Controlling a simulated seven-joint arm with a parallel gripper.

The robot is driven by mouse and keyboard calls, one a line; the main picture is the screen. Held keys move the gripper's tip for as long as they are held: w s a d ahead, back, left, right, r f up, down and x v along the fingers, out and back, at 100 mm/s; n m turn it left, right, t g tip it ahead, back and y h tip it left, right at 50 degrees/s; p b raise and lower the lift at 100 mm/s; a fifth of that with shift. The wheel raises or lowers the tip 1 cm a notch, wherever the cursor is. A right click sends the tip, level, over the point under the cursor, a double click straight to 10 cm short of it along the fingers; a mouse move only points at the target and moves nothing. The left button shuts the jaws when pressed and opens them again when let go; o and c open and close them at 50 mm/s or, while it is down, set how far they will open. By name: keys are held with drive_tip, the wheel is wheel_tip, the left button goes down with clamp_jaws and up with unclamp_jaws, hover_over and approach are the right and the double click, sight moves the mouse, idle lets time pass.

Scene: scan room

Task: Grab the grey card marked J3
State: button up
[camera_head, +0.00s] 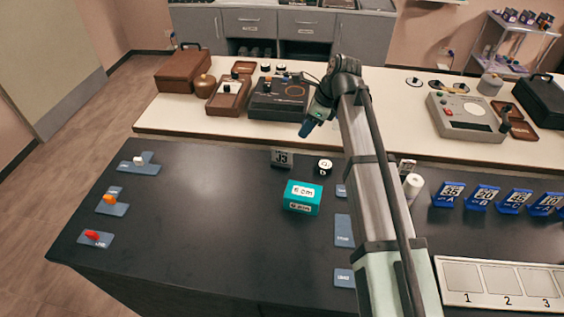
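The grey card marked J3 (282,159) stands upright near the far edge of the black table, a little left of the middle. My gripper (307,128) hangs above the gap between the black table and the white bench, up and to the right of the card, apart from it.
A small white round piece (324,166) sits right of the card. A teal block (302,197) labelled 5 cm lies in front. My arm hides part of the table; another small card (407,166) shows beyond it. Blue stands (482,197) line the right. The table's left-middle is clear.

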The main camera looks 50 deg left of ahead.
drive_tip(key=s, duration=0.1)
approach(282, 163)
drive_tip(key=x, duration=0.4)
drive_tip(key=a+x, duration=0.1)
drive_tip(key=x, duration=0.1)
drive_tip(key=shift+s+a+f, duration=0.1)
drive_tip(key=shift+s+a, duration=0.1)
drive_tip(key=shift+s, duration=0.15)
drive_tip(key=shift+c, duration=0.2)
clamp_jaws()
